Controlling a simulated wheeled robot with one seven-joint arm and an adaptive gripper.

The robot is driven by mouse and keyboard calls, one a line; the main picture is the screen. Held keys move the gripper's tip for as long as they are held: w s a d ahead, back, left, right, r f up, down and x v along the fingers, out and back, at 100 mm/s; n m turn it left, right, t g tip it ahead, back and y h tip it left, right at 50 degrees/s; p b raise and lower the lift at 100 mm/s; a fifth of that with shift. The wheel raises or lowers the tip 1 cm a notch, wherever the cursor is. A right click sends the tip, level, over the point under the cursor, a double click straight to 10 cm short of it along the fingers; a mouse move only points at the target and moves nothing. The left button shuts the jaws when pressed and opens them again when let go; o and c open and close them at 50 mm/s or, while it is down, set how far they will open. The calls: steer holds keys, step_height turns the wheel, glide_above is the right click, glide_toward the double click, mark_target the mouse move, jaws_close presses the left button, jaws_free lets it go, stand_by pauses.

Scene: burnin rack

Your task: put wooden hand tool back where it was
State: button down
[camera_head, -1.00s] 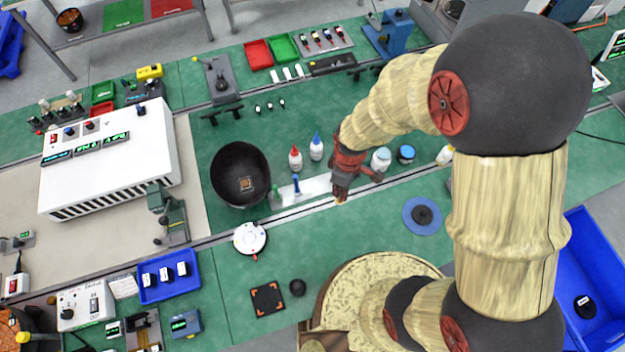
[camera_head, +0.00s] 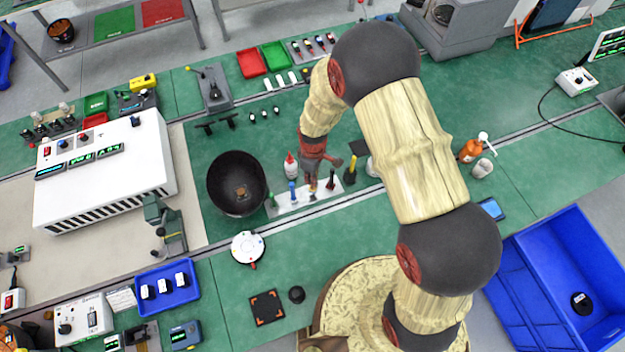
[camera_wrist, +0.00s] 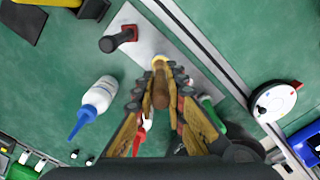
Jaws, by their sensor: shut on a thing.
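My gripper (camera_head: 312,176) is over the pale tool plate (camera_head: 322,198). In the wrist view, my gripper (camera_wrist: 161,88) is shut around the brown wooden hand tool (camera_wrist: 161,92), which points down towards the plate (camera_wrist: 150,42). Its lower tip (camera_head: 313,187) shows just under the fingers in the head view. I cannot tell whether the tip touches the plate or sits in a hole. A black-handled tool (camera_head: 331,180) stands to the right on the plate, and a blue-handled one (camera_head: 292,191) to the left. A green one (camera_head: 272,199) is at the left end.
A red-capped bottle (camera_head: 291,167) stands behind the plate; a blue-capped bottle (camera_wrist: 97,98) is close beside my gripper. A black bowl (camera_head: 222,191) is to the left. A yellow-handled item (camera_head: 351,168) is to the right. A round white device (camera_head: 247,246) lies in front.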

steer(key=shift+w+a+f, duration=0.1)
steer(key=shift+w+f, duration=0.1)
steer(key=shift+f, duration=1.55)
steer(key=shift+f, duration=0.15)
steer(key=c, duration=1.8)
jaws_free()
steer(key=shift+c, duration=0.2)
step_height(320, 180, up, 12)
steer(key=shift+r, duration=0.25)
